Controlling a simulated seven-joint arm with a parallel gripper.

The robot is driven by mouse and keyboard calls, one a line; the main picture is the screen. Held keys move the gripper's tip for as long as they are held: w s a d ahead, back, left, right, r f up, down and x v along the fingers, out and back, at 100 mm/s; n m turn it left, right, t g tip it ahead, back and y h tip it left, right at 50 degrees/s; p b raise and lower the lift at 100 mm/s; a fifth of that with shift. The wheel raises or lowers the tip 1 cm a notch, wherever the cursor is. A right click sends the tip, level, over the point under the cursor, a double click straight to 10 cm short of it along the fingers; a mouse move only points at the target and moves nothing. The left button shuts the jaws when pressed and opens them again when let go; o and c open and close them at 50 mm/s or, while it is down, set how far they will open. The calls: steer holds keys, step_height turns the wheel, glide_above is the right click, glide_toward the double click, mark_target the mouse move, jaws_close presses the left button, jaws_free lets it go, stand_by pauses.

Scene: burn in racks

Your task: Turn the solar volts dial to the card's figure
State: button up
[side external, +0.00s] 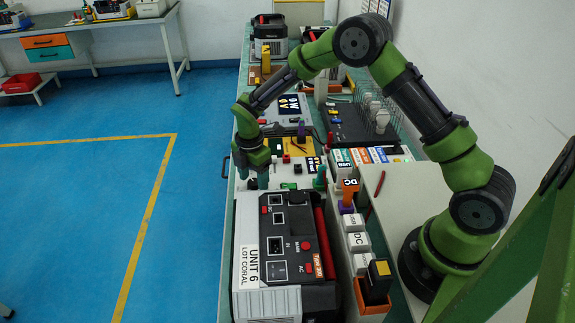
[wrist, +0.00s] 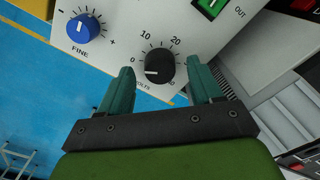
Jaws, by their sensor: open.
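The black volts dial (wrist: 160,66) sits on a white panel in the wrist view. Its scale shows 0, 10 and 20, and its white pointer mark points left, near the 0. My gripper (wrist: 162,80) is open, with one teal finger on each side of the dial; I cannot tell whether they touch it. In the side external view my gripper (side external: 262,182) points down at the pale panel beyond the UNIT 6 box, hiding the dial.
A blue FINE knob (wrist: 82,27) is left of the dial, and a green OUT switch (wrist: 208,7) is above right. The UNIT 6 box (side external: 285,245) is in front of my gripper. A row of labelled blocks (side external: 356,240) stands right of it. Blue floor lies left.

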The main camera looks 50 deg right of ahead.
steer(key=shift+f, duration=0.5)
steer(key=c, duration=1.1)
steer(key=shift+o, duration=0.2)
